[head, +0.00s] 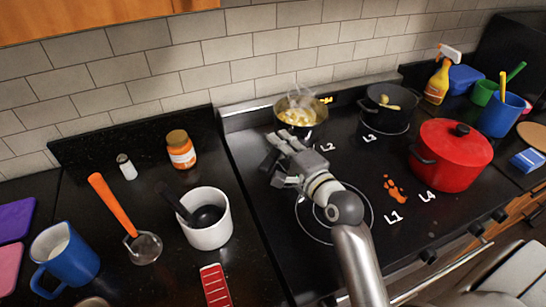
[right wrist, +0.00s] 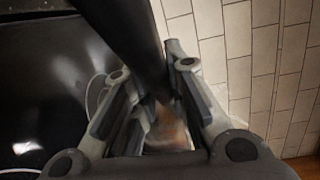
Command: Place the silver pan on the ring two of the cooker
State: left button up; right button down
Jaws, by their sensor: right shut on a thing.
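The silver pan (head: 298,122) with steaming yellow food is at the back left of the cooker (head: 262,150), behind the label L2 (head: 326,147). I cannot tell whether its base touches the cooktop. My right gripper (head: 283,145) is on the near side of the pan, shut on its dark handle. The handle is mostly hidden by the fingers in the head view. In the right wrist view the dark handle (right wrist: 122,30) runs between the fingers of the gripper (right wrist: 163,100). Ring two cannot be made out beneath the pan. My left gripper is not in view.
A black pot (head: 388,120) stands at L3 and a red lidded pot (head: 452,165) at L4. Ring L1 (head: 372,222) lies partly under my right arm, with an orange spill (head: 394,190) beside it. The tiled wall (head: 190,70) is close behind.

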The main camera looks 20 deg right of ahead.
jog(key=shift+w+f, duration=0.7)
jog(key=shift+f, duration=0.7)
jog(key=shift+w+f, duration=0.75)
jog(key=shift+f, duration=0.6)
jog(key=shift+w+f, duration=0.7)
jog(key=shift+f, duration=0.7)
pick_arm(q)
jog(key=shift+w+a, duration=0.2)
pick_arm(e)
jog(key=c, duration=1.6)
grip_release()
jog(key=shift+f, duration=0.2)
jog(key=shift+o, duration=0.8)
jog(key=shift+s, duration=0.1)
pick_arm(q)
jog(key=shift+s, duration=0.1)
